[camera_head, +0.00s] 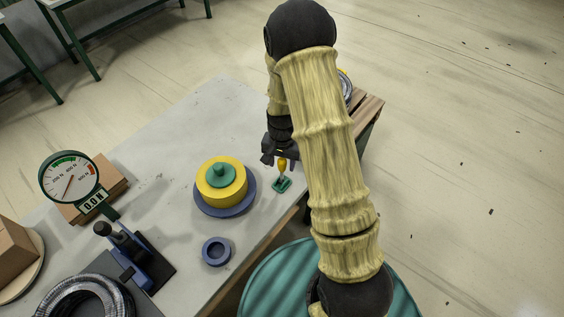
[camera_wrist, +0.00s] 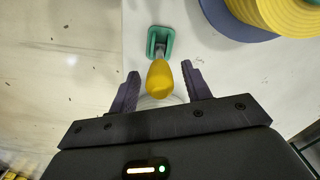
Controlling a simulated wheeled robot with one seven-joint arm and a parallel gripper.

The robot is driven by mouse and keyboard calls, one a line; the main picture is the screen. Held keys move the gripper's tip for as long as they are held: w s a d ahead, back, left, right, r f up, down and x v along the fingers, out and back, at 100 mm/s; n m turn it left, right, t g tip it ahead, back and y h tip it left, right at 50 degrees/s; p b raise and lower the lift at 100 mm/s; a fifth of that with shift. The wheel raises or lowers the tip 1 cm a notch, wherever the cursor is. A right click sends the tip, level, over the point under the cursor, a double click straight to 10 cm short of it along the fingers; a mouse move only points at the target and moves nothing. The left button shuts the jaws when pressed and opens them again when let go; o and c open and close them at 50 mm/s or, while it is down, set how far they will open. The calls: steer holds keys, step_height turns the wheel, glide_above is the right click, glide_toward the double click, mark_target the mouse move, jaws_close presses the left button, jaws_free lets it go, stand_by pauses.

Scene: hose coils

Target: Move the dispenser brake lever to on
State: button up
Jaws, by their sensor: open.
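The brake lever has a yellow knob (camera_head: 282,164) on a green base plate (camera_head: 281,184), near the table's right edge. In the wrist view the yellow knob (camera_wrist: 159,78) stands between the two fingers, with the green base (camera_wrist: 160,41) just beyond. My gripper (camera_wrist: 159,88) is open, a finger on each side of the knob, with gaps showing on both sides. In the head view my gripper (camera_head: 281,157) is at the knob, partly hidden by my arm. The dispenser (camera_head: 221,185), a yellow drum with a green hub on a blue disc, stands left of the lever.
A blue ring (camera_head: 216,251) lies on the grey table (camera_head: 190,130) in front of the dispenser. A dial gauge (camera_head: 70,178), a blue and black clamp device (camera_head: 133,252) and a hose coil (camera_head: 88,299) stand to the left. A teal round surface (camera_head: 270,285) is at the front.

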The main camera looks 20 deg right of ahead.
steer(key=shift+f, duration=0.5)
jaws_close()
